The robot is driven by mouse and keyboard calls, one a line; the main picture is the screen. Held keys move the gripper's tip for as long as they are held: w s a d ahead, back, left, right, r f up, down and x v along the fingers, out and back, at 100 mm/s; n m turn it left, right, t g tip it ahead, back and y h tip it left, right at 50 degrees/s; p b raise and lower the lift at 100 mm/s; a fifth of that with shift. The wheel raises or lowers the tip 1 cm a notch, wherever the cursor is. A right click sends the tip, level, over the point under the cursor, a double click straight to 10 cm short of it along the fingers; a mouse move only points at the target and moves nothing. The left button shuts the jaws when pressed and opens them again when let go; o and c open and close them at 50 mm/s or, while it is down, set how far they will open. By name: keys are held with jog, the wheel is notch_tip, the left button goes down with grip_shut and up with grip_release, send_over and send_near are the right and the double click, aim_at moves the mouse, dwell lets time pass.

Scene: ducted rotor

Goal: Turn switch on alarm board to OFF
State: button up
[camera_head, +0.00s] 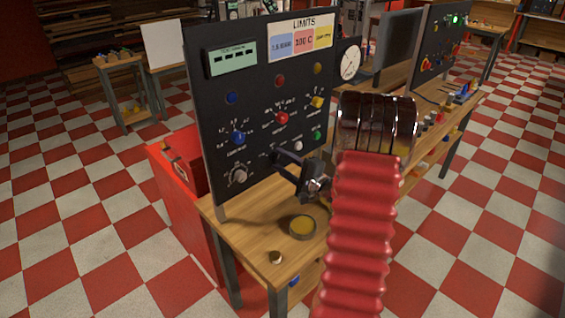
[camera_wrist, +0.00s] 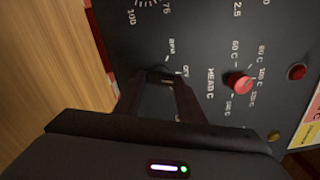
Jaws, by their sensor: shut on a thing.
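The alarm board (camera_head: 215,110) is a dark upright panel with coloured knobs, buttons and a "LIMITS" header. My gripper (camera_head: 276,156) is at its lower middle, to the right of the grey knob (camera_head: 238,176) and below the red knob (camera_head: 281,118). In the wrist view my gripper (camera_wrist: 160,78) has its fingers shut on the switch (camera_wrist: 168,78), a small dark piece at the board face. The fingers hide most of it, and its setting cannot be read. Print resembling "RPM" and "OFF" lies beside it. The red knob (camera_wrist: 240,82) is to its right, clear of the fingers.
The board stands on a wooden bench (camera_head: 258,222) with a round yellow-topped container (camera_head: 302,226) and a small knob-like piece (camera_head: 275,257). A white button (camera_head: 298,145) and a green button (camera_head: 317,135) are close right of my gripper. A red cabinet (camera_head: 180,200) is left.

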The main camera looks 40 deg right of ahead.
jog(key=shift+a+f+n, duration=0.1)
jog(key=shift+n, duration=0.75)
jog(key=shift+a+f+n, duration=0.1)
jog(key=shift+n, duration=0.75)
jog(key=o, duration=1)
jog(key=shift+d+r, duration=0.1)
jog(key=shift+o, duration=0.2)
jog(key=shift+s, duration=0.15)
jog(key=s, duration=1.3)
jog(key=shift+s+d, duration=0.2)
jog(key=shift+s, duration=0.05)
jog(key=shift+c, duration=0.3)
